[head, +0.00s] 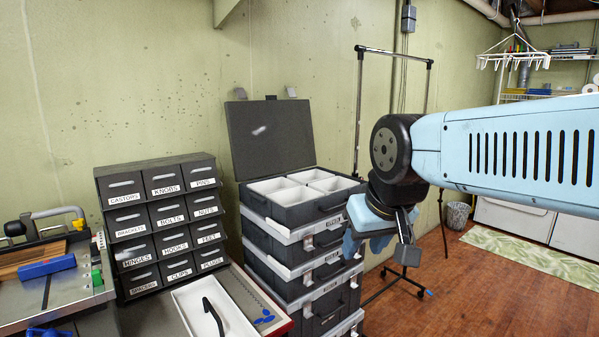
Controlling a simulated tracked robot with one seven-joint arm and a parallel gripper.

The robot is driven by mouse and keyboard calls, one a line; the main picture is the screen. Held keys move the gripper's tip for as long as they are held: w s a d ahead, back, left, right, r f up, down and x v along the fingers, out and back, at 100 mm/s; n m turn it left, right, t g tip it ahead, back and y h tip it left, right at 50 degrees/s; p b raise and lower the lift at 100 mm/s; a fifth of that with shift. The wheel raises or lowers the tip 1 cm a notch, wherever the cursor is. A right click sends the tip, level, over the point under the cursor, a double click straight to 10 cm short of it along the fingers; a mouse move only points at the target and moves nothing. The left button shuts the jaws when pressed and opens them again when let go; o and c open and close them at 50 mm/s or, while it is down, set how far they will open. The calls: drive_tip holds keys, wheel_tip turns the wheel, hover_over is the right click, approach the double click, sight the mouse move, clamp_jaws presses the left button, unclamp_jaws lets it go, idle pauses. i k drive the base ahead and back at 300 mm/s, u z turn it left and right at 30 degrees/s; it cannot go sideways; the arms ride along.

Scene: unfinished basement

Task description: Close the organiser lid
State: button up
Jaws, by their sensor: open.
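The organiser (318,211) is the top dark case of a stack of similar cases. Its dark lid (270,136) stands open, tilted up and back near the wall. The box shows white inner compartments (286,186), which look empty. My gripper (396,262) hangs to the right of the stack, a little below the organiser's rim level, with jaws open and nothing seen between them. It is apart from the lid. My arm comes in from the right, and part of the gripper is hidden behind its own wrist.
A dark drawer cabinet (163,221) with labelled drawers stands left of the stack. A white tray (213,308) with a black handle lies in front. A workbench (40,287) with a blue block is at far left. A clothes rack (359,110) stands behind. Wooden floor (500,290) is open at right.

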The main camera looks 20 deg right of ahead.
sight(270, 137)
drive_tip(key=k, duration=0.65)
drive_tip(key=z, duration=0.45)
drive_tip(key=i, duration=1.6)
drive_tip(key=u, duration=0.65)
